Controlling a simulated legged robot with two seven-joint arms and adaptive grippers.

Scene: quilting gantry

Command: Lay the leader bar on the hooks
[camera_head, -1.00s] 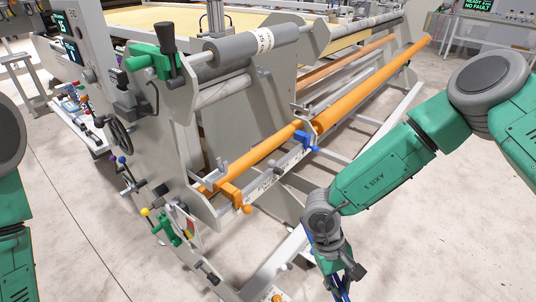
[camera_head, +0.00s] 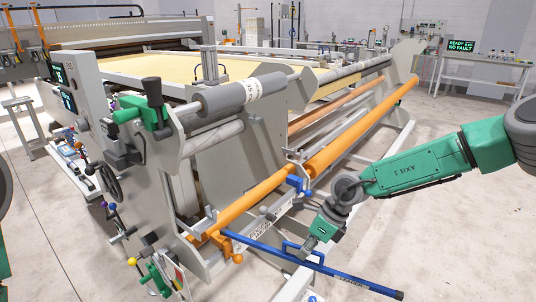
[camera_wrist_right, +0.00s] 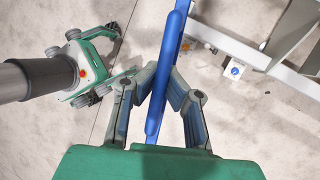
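The blue leader bar (camera_head: 345,274) slants across the lower right of the head view, in front of the machine. Its left end is close to the orange hook (camera_head: 228,243); I cannot tell whether they touch. A blue hook (camera_head: 297,184) sits further along the same rail. My right gripper (camera_head: 301,250) is shut on the bar near its blue loop handle. In the right wrist view, the bar (camera_wrist_right: 178,38) passes between the fingers of my right gripper (camera_wrist_right: 164,84). My left gripper is out of view.
An orange roller (camera_head: 352,135) runs along the machine above the rail. The grey side plate (camera_head: 155,200) with levers and knobs stands at left. Open floor (camera_head: 465,235) lies at right. A fault-display screen (camera_head: 462,47) stands at the back right.

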